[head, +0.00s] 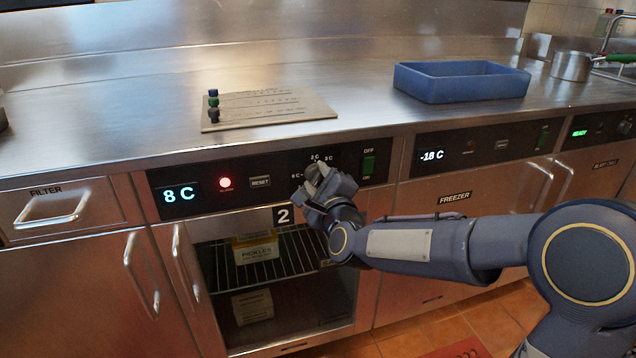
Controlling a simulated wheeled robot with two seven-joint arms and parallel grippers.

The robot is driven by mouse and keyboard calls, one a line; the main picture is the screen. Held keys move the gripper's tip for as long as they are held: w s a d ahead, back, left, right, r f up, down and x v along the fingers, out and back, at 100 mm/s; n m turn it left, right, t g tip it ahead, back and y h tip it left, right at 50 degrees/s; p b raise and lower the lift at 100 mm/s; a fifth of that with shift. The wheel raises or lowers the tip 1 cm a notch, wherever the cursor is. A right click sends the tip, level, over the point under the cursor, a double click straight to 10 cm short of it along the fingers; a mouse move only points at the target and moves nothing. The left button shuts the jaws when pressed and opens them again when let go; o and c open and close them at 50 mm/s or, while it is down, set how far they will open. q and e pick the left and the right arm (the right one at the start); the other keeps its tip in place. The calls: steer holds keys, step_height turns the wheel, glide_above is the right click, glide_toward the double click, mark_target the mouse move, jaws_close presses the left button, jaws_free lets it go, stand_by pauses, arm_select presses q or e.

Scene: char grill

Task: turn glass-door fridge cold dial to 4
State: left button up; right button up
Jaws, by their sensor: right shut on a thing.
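The glass-door fridge (275,285) stands under the steel counter, with pickles boxes on its shelves behind the glass. Its black panel has a display (180,195) reading 8 C, a lit red lamp (225,183), a reset button (260,182) and a green switch (368,165). The cold dial (313,172) is mostly hidden behind my right gripper (318,180); marks show around it, and its setting cannot be read. My right gripper is at the panel, shut on the dial. My left gripper is not in view.
A freezer panel (470,150) reading -18 C is to the right. A blue tray (460,82), a board with small pegs (265,108) and a steel pot (571,66) stand on the counter. Door handles (186,262) stick out below.

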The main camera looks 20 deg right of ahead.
steer(key=n, duration=0.2)
steer(key=shift+f+n+b, duration=0.15)
steer(key=shift+n+b, duration=0.25)
steer(key=n, duration=0.2)
steer(key=shift+n, duration=0.4)
steer(key=n, duration=0.2)
steer(key=shift+n, duration=0.4)
steer(key=n, duration=0.3)
steer(key=shift+f+n, duration=0.1)
steer(key=shift+n, duration=0.2)
steer(key=n+p, duration=0.1)
steer(key=n, duration=0.5)
steer(key=n+p, duration=0.1)
steer(key=n, duration=0.2)
steer(key=n+p, duration=0.1)
steer(key=n, duration=0.2)
steer(key=shift+d+f, duration=0.15)
steer(key=shift+n, duration=0.3)
